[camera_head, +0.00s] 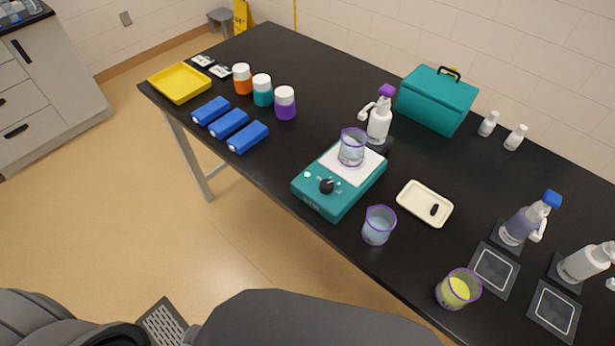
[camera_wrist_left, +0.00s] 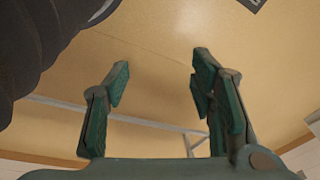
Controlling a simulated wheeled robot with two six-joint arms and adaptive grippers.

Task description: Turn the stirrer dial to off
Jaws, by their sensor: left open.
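The teal stirrer (camera_head: 338,182) stands near the front edge of the black table, with a white top plate. Its black dial (camera_head: 326,186) is on the sloped front, beside a small white light or button (camera_head: 307,175). I cannot make out the dial's setting marks. A beaker with clear liquid (camera_head: 352,148) stands on the white plate. My left gripper (camera_wrist_left: 160,85) shows in the left wrist view, open and empty, with bare floor behind its fingers. Neither gripper shows in the head view, and the stirrer is not in the left wrist view.
A beaker of bluish liquid (camera_head: 379,226) stands just right of the stirrer, near the front edge. A cream tray (camera_head: 408,204) lies behind it. A white bottle with a purple cap (camera_head: 379,122) stands behind the stirrer. Blue blocks (camera_head: 229,122) lie to its left.

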